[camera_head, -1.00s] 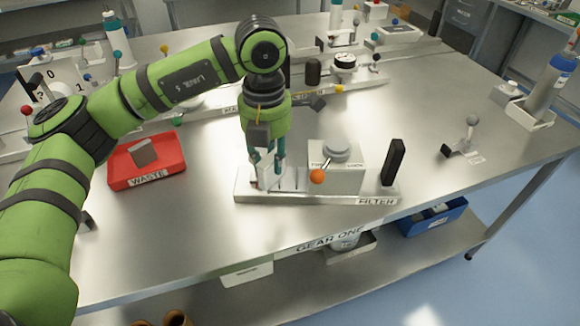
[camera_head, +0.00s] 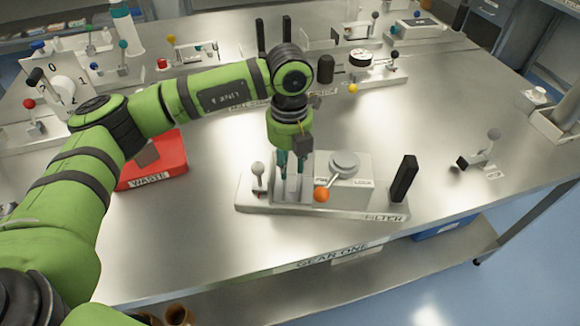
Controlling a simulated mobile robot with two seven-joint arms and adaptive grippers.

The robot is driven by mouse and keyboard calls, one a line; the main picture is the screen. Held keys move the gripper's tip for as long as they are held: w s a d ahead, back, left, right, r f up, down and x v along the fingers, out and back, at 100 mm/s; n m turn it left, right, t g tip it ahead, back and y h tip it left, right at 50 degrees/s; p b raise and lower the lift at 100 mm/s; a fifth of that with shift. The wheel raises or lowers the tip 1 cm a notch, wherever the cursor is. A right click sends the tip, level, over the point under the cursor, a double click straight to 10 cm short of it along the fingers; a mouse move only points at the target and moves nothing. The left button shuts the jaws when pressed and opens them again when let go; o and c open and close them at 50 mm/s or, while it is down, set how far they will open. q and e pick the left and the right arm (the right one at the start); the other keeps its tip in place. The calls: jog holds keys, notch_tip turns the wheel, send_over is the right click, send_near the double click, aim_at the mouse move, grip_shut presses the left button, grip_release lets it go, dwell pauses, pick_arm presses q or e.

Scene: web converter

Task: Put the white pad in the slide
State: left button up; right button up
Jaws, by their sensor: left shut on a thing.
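My left gripper (camera_head: 292,172) points down at the left half of the white filter fixture (camera_head: 365,205), labelled FILTER. Its fingers are shut on a pale, thin thing that looks like the white pad (camera_head: 292,183); its edges blend with the white parts around it. The slide is hard to tell apart here; upright white plates stand around the fingertips. I cannot tell whether the pad is inside it or just above. A grey-knobbed lever (camera_head: 257,169) stands free to the left of the fingers. My right gripper is not in view.
An orange-balled lever (camera_head: 321,194) sits close to the right of the fingers, before a white block with a round grey knob (camera_head: 344,160). A black upright handle (camera_head: 404,178) stands further right. A red WASTE tray (camera_head: 165,173) is partly behind my arm. The metal table front is clear.

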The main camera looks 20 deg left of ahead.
pick_arm(q)
notch_tip(320, 180, down, 2)
jog(key=shift+f+p, duration=0.15)
jog(key=shift+p, duration=0.25)
jog(key=shift+f, duration=0.4)
jog(key=o, duration=1)
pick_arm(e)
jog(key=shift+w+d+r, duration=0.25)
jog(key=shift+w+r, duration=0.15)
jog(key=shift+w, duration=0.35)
